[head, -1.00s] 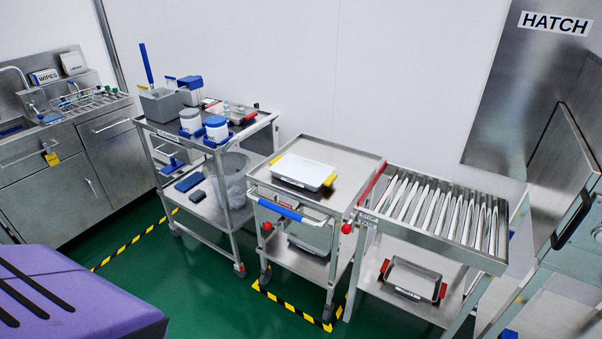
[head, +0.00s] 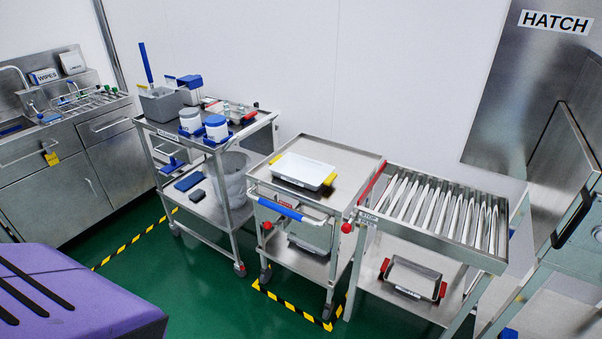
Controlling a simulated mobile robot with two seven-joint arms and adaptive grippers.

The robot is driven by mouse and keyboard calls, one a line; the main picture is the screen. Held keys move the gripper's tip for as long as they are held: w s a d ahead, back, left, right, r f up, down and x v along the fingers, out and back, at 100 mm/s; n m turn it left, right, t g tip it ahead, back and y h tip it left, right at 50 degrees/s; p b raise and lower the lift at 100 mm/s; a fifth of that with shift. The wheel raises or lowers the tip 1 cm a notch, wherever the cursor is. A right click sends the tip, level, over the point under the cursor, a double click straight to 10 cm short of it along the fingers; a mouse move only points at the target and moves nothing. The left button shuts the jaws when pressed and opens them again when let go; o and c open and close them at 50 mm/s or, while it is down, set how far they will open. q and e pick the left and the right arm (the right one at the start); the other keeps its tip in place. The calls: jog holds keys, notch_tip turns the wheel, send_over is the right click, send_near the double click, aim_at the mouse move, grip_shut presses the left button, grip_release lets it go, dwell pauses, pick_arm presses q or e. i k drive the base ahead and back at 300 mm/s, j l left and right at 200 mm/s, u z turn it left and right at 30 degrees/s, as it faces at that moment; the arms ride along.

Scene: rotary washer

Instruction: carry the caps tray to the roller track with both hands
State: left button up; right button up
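A white tray (head: 303,169) with yellow ends sits level on top of the middle steel trolley (head: 350,162). I cannot read a label on it, so I cannot tell for sure that it is the caps tray. It looks empty from here. The roller track (head: 440,211), a row of steel rollers in a frame, stands directly to the right of this trolley. A red bar (head: 371,184) lies along the edge between them. Neither of my grippers is in view, and nothing touches the tray.
A tray with red handles (head: 413,277) rests on the shelf under the track. The left cart (head: 160,128) holds tubs (head: 216,127) and a grey bin (head: 163,104). A hatch door (head: 566,175) stands at the right. Green floor (head: 215,295) is clear in front of the trolleys.

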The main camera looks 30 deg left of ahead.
aim_at(434, 209)
jog(key=i+j, duration=0.15)
jog(key=j, duration=0.25)
jog(key=i+j, duration=0.15)
jog(key=j, duration=0.25)
jog(key=i+j, duration=0.15)
jog(key=j, duration=0.25)
jog(key=i+j, duration=0.1)
jog(key=j, duration=0.3)
jog(key=i+j, duration=0.15)
jog(key=j, duration=0.25)
jog(key=i+j, duration=0.15)
jog(key=j, duration=0.25)
jog(key=i+j, duration=0.15)
jog(key=j, duration=0.25)
